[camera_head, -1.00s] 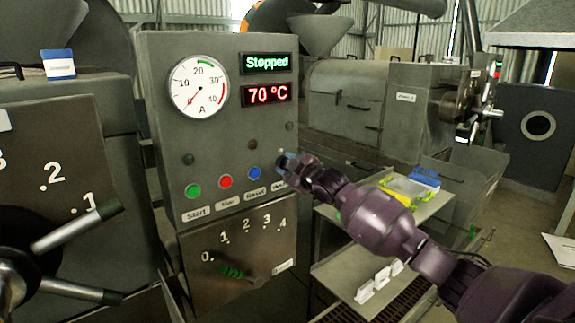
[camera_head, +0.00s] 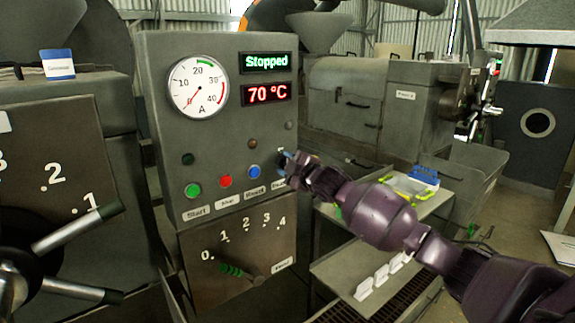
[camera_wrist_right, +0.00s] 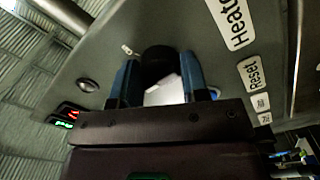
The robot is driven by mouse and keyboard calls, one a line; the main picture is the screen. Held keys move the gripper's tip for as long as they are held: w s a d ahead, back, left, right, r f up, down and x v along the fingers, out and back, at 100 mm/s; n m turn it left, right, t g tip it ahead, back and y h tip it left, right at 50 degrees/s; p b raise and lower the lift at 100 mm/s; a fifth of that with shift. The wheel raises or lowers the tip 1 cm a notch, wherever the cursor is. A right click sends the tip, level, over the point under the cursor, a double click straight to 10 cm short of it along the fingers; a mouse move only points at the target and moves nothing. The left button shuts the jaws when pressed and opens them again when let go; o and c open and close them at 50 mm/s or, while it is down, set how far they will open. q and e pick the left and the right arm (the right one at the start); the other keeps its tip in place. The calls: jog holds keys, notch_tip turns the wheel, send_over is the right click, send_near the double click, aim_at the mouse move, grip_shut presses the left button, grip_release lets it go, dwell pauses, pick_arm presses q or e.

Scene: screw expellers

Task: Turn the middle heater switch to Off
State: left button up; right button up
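The middle control panel (camera_head: 215,130) stands upright at centre-left in the head view. Its heater switch is hidden there behind my right gripper (camera_head: 286,163), which is at the panel's right edge, above the partly covered Heater label (camera_head: 279,183). In the right wrist view a black knob (camera_wrist_right: 158,62), the heater switch, sits between the two blue fingers of my right gripper (camera_wrist_right: 160,82), with no clear gap on either side. The Heater label (camera_wrist_right: 231,22) is to its right. A small white mark (camera_wrist_right: 127,49) beside the knob is unreadable. My left gripper is out of view.
Green (camera_head: 193,190), red (camera_head: 225,181) and blue (camera_head: 254,172) buttons sit left of my right gripper. The displays read "Stopped" (camera_head: 266,62) and 70 °C (camera_head: 266,94). A shelf (camera_head: 365,280) holds white pieces.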

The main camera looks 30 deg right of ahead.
jog(key=o, duration=0.4)
jog(key=shift+o, duration=0.2)
jog(key=shift+s, duration=0.1)
jog(key=s+b, duration=0.2)
jog(key=s, duration=0.8)
jog(key=shift+s+d, duration=0.3)
jog(key=shift+d, duration=0.15)
jog(key=s+a+f+m+g, duration=0.1)
jog(key=s+a+f+m, duration=0.15)
jog(key=f, duration=0.55)
jog(key=s+a+f+m+g, duration=0.15)
jog(key=s+a+f, duration=0.25)
jog(key=f, duration=0.4)
jog(key=s+a+f+m, duration=0.3)
jog(key=f, duration=0.4)
jog(key=s+a+f+m+g+h, duration=0.1)
jog(key=s+a+f, duration=0.3)
jog(key=s+f, duration=0.4)
jog(key=s+a+f+m+g, duration=0.3)
jog(key=s+f, duration=0.5)
jog(key=s, duration=0.3)
jog(key=shift+a+f+m+h+b, duration=0.3)
jog(key=shift+a+f+m+h, duration=0.1)
jog(key=shift+m, duration=0.1)
